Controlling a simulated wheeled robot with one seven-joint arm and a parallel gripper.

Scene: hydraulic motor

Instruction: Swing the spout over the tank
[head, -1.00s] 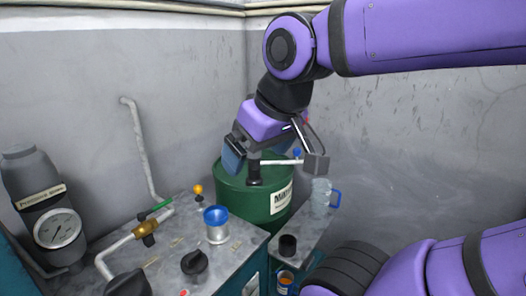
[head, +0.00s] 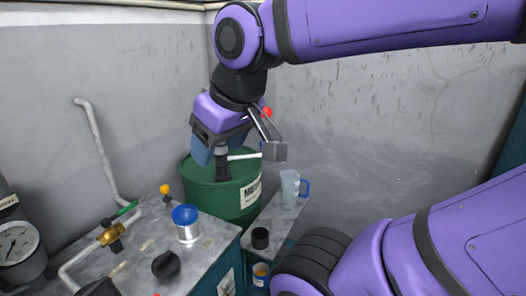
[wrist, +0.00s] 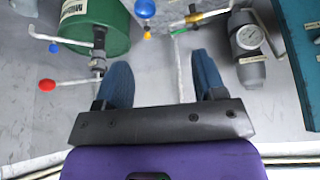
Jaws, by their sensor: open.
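A hand pump (head: 222,165) with a black body stands on the green drum (head: 222,200). Its thin white spout (head: 245,156) points right, toward the side with the jug. A rod with a red ball (wrist: 47,85) also comes off the pump in the wrist view. My gripper (wrist: 163,72) is open and empty, with blue fingers apart. In the wrist view the pump (wrist: 98,48) lies left of both fingers, not between them.
A clear jug with a blue handle (head: 290,188) and a black cup (head: 260,238) stand right of the tank. Walls close the corner behind.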

